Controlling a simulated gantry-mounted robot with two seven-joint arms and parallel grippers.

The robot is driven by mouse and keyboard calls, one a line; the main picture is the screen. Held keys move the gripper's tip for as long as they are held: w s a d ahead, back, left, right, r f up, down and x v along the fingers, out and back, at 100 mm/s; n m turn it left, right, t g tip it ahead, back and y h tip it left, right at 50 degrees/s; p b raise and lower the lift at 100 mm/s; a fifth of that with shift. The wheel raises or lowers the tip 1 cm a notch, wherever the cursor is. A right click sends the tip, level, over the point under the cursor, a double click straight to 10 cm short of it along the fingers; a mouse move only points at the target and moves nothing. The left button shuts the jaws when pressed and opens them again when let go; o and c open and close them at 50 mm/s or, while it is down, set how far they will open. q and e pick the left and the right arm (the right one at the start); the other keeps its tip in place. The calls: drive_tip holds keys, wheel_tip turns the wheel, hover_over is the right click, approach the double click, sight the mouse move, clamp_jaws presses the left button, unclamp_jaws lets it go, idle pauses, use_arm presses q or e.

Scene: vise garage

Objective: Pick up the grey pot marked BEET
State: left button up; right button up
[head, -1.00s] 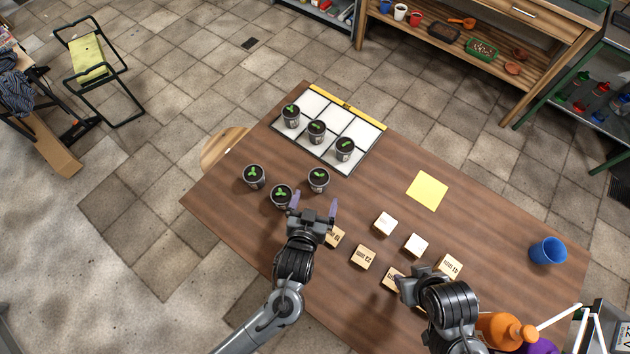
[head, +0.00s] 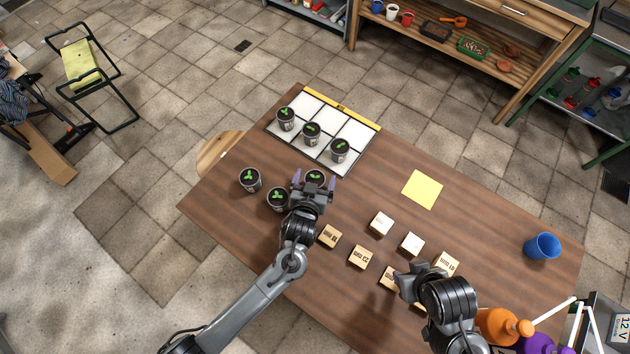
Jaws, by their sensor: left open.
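Several small grey pots with dark soil and green sprouts are on the table; their markings are too small to read, so I cannot tell which is BEET. Three stand loose: a left pot (head: 250,180), a middle pot (head: 277,200) and a right pot (head: 315,177). Three more pots (head: 286,118) stand in the front row of the white tray (head: 355,131). My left gripper (head: 315,183) is open, its purple-tipped fingers on either side of the right loose pot, which it partly hides. I cannot tell if they touch it. My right gripper (head: 404,281) is low by the wooden blocks.
Several wooden blocks (head: 381,223) lie at the table's middle, right of my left gripper. A yellow square sheet (head: 422,189) and a blue cup (head: 542,246) are farther right. Orange (head: 503,326) and purple bottles stand at the lower right. The table between tray and yellow sheet is clear.

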use_arm(q)
drive_tip(key=shift+c, duration=0.3)
drive_tip(key=c, duration=1.1)
